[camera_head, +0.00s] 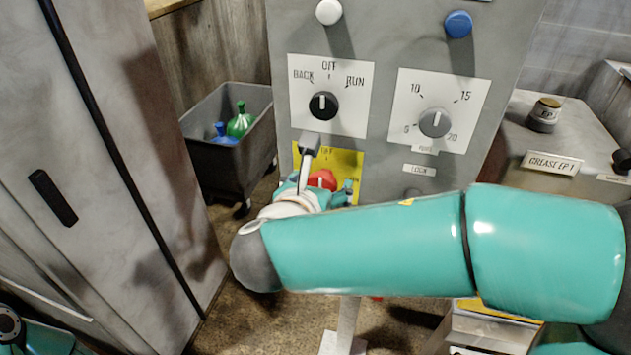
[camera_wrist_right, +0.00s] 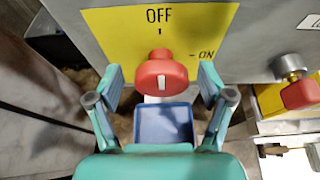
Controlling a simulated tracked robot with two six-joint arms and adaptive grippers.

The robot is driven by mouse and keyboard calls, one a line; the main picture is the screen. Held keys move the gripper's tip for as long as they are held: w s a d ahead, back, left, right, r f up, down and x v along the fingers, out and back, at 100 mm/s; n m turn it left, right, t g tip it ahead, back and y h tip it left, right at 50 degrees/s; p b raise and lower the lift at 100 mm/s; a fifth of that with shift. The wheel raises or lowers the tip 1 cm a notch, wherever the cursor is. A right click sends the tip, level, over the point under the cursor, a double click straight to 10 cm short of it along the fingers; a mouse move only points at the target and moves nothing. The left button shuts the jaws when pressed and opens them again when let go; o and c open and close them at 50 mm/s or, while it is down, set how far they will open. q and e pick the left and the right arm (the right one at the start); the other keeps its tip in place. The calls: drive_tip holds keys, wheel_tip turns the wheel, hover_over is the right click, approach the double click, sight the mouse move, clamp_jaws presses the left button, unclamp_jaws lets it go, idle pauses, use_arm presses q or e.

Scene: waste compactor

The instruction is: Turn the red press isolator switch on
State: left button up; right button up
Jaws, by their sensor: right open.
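The red press isolator switch (camera_wrist_right: 161,69) sits on a yellow plate (camera_wrist_right: 112,32) marked OFF at the top and ON to the right. Its white mark stands upright, in line with OFF. In the head view the red switch (camera_head: 322,179) is partly hidden by my right gripper (camera_head: 322,186). In the wrist view my right gripper (camera_wrist_right: 161,84) is open, with one finger on each side of the switch and visible gaps between. Whether the fingertips reach past its front face is hard to tell. My left gripper is not in view.
Above are a BACK/OFF/RUN selector (camera_head: 323,105) and a grey dial (camera_head: 435,123). Another red knob (camera_wrist_right: 301,94) is right of the switch in the wrist view. A dark bin (camera_head: 215,150) with bags stands left, beside a grey cabinet (camera_head: 110,130).

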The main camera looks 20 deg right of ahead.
drive_tip(key=shift+w+d+f, duration=0.15)
drive_tip(key=shift+w+d, duration=0.1)
drive_tip(key=shift+w, duration=0.05)
drive_tip(key=shift+c, duration=0.2)
